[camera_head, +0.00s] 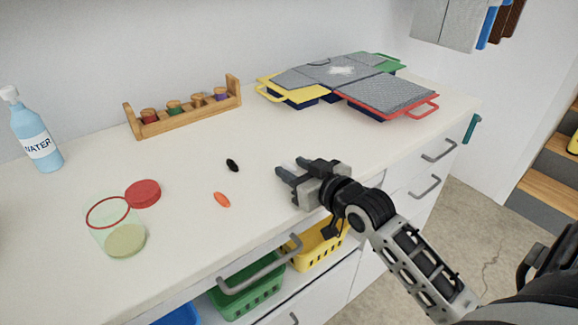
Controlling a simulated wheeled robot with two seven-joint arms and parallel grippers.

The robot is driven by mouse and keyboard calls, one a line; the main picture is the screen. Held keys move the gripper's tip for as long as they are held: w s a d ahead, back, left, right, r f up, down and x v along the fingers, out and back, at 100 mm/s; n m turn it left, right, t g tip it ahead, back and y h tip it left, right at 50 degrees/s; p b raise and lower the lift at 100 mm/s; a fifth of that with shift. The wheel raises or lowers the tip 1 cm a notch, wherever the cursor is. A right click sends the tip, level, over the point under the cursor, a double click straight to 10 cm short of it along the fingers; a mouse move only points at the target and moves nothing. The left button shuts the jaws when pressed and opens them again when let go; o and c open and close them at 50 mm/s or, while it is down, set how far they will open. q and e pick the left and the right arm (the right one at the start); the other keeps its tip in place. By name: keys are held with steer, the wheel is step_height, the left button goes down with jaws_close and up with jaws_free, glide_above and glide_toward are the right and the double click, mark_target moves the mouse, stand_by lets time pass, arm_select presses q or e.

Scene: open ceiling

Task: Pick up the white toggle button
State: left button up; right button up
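I cannot make out a white toggle button on the white counter (190,225). An orange toggle button (222,200) and a black toggle button (232,165) lie apart on the counter, left of my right gripper. My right gripper (289,167) is low over the counter near its front edge, with its fingers pointing left. Its two fingers are apart and nothing shows between them. The counter right behind the fingers and wrist is hidden. My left gripper is not in view.
A clear jar (118,228) and its red lid (143,194) stand left. Drawers with baskets (318,248) are below the front edge.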

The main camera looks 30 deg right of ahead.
steer(key=shift+c, duration=0.2)
jaws_close()
